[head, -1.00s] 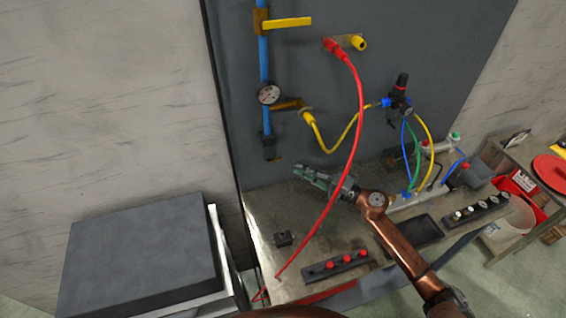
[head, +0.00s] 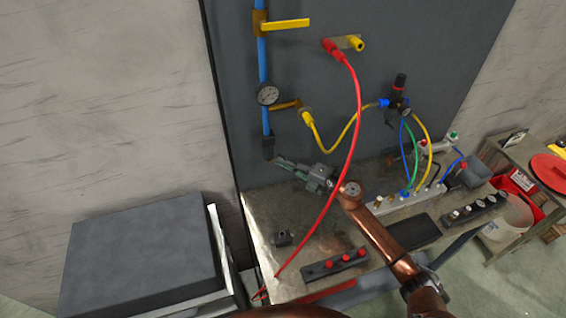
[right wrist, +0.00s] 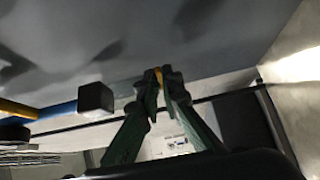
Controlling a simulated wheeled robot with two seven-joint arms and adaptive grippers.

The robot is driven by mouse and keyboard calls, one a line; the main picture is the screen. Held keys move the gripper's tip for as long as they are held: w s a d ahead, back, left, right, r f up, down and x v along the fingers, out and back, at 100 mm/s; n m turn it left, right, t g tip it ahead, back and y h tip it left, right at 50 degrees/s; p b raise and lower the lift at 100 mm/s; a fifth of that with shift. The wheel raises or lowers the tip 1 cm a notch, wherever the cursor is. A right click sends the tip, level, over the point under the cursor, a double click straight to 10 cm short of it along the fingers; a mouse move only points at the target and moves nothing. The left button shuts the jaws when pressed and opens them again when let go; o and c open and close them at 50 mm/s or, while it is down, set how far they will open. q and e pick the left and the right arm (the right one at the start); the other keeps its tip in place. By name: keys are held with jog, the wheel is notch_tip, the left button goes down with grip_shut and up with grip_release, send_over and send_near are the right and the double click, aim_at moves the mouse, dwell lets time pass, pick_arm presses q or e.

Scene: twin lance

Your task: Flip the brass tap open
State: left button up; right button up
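The brass tap (head: 260,22) sits on the vertical blue pipe at the top of the grey panel in the head view. Its yellow lever (head: 287,24) points right, roughly square across the pipe. My right gripper (head: 280,161) is well below the tap, near the pipe's dark lower end (head: 268,147), and does not touch the lever. In the right wrist view its green fingers (right wrist: 159,82) converge with their tips almost together. A small yellow-orange patch shows between the tips; I cannot tell what it is. My left gripper is not in view.
A gauge (head: 268,95) and a yellow hose (head: 328,150) are on the panel above my right gripper. A red hose (head: 358,105) hangs in front of the panel and crosses by my right arm. The workbench (head: 265,215) lies below, with a dark box (head: 140,255) to the left.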

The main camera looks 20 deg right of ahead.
grip_shut()
jog(key=shift+w+d+n+g+y+b, duration=0.2)
jog(key=shift+n+g+y+b, duration=0.55)
jog(key=shift+b, duration=0.4)
jog(key=shift+o, duration=1.7)
grip_release()
jog(key=shift+w+a, duration=0.1)
